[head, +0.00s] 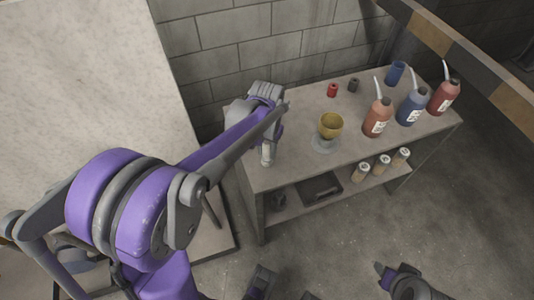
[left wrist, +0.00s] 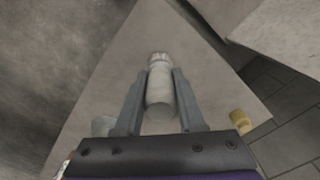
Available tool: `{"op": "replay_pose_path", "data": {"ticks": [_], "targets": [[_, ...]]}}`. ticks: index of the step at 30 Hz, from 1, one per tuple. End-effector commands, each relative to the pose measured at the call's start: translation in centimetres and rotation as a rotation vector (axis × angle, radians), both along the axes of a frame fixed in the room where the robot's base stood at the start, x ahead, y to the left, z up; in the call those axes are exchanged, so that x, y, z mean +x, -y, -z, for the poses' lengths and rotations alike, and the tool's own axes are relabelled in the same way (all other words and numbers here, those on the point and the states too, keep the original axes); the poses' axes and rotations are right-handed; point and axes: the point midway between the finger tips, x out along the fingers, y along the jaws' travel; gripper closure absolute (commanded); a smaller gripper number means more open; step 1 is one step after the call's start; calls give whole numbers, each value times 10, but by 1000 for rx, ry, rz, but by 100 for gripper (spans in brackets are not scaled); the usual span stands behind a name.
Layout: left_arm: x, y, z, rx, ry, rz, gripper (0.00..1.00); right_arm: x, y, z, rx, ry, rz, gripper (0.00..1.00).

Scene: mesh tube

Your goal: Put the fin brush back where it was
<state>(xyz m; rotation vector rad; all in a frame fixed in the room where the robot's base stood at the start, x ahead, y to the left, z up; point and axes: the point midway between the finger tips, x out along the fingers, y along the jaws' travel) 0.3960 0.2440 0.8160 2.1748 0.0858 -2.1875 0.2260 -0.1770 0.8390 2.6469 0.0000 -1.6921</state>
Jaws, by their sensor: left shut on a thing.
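My left gripper (head: 266,146) is over the near left end of the workbench (head: 300,160). It is shut on a pale, roughly cylindrical thing, which I take to be the fin brush (head: 266,157). In the left wrist view the gripper (left wrist: 160,90) has one finger on each side of this fin brush (left wrist: 160,88), whose far end is narrower and ribbed. No bristles can be made out. I cannot tell whether it touches the bench top.
A yellow cup (head: 330,125) on a grey base stands right of the gripper. Red (head: 332,90) and grey (head: 353,85) small cylinders, a blue cup (head: 395,72) and three squeeze bottles (head: 411,107) stand farther right. The lower shelf holds three jars (head: 381,166) and a dark tray (head: 320,187).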

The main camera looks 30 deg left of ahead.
Motion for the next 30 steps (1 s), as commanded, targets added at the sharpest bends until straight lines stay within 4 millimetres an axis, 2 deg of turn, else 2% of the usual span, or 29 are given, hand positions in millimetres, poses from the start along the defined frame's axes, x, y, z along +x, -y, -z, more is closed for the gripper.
{"op": "replay_pose_path", "data": {"ticks": [3, 14, 15, 20, 30], "targets": [[0, 0, 18, 0, 0, 0, 100, 0, 0, 3, 0, -1, 0, 47], [0, 0, 22, 0, 0, 0, 100, -1, 0, 6, 0, -2, 0, 47], [0, 0, 23, 0, 0, 0, 60, -1, 0, 6, 0, -2, 0, 47], [0, 0, 22, 0, 0, 0, 32, -1, 0, 5, 0, -2, 0, 47], [0, 0, 19, 0, 0, 0, 32, 0, 0, 3, 0, -1, 0, 47]]}}
